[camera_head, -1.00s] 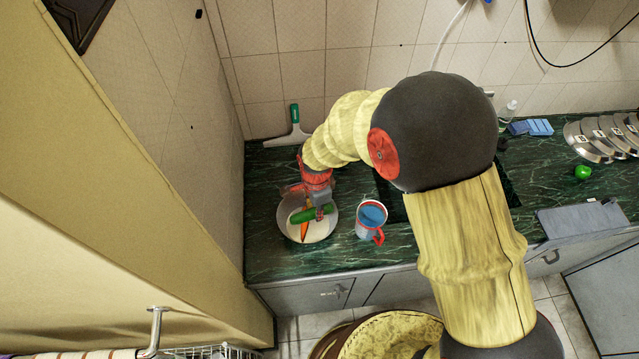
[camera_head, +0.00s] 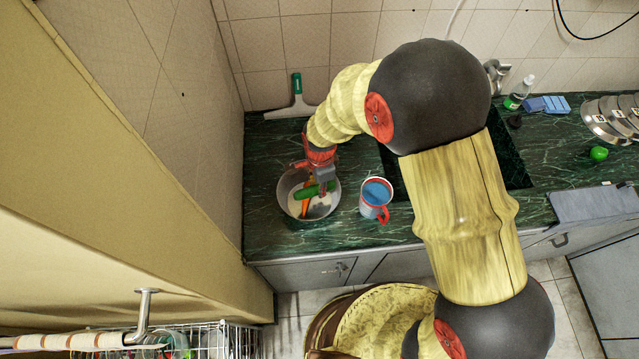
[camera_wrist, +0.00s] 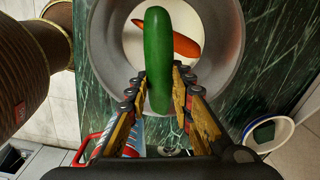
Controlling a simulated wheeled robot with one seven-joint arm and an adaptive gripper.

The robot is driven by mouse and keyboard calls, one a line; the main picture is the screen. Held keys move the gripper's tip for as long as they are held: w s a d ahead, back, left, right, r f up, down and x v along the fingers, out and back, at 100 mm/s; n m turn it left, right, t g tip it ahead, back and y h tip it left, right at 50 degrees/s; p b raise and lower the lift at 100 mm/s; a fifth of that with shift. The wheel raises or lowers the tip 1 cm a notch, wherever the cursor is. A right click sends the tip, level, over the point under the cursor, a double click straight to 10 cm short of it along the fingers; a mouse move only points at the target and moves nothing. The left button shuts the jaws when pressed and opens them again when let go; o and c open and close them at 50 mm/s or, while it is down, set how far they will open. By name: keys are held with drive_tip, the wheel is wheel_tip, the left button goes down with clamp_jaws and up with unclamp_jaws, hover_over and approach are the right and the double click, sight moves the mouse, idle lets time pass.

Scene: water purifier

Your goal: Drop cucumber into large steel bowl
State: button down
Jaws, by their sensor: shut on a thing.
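The green cucumber (camera_wrist: 158,58) is between the two fingers of my gripper (camera_wrist: 159,88), which is shut on it. The large steel bowl (camera_wrist: 218,82) lies below the cucumber in the wrist view, with an orange carrot (camera_wrist: 186,46) inside on its pale bottom. In the head view, the bowl (camera_head: 289,184) stands on the counter near the left wall. The cucumber (camera_head: 310,191) shows over the bowl's opening, and the carrot (camera_head: 306,208) shows beside it. My gripper (camera_head: 326,180) is at the bowl's upper right there. The exact height of the cucumber above the bottom is hard to tell.
A blue and grey mug with a red handle (camera_head: 375,197) stands right of the bowl. A squeegee (camera_head: 296,100) lies behind. The sink (camera_head: 508,166), a green round item (camera_head: 598,153) and steel plates (camera_head: 602,122) are further right. The dark green counter is clear left of the bowl.

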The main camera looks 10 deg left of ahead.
drive_tip(key=c, duration=1.5)
unclamp_jaws()
drive_tip(key=shift+r, duration=0.1)
wheel_tip(320, 180, up, 12)
drive_tip(key=shift+s+d+f, duration=0.1)
drive_tip(key=shift+s, duration=0.05)
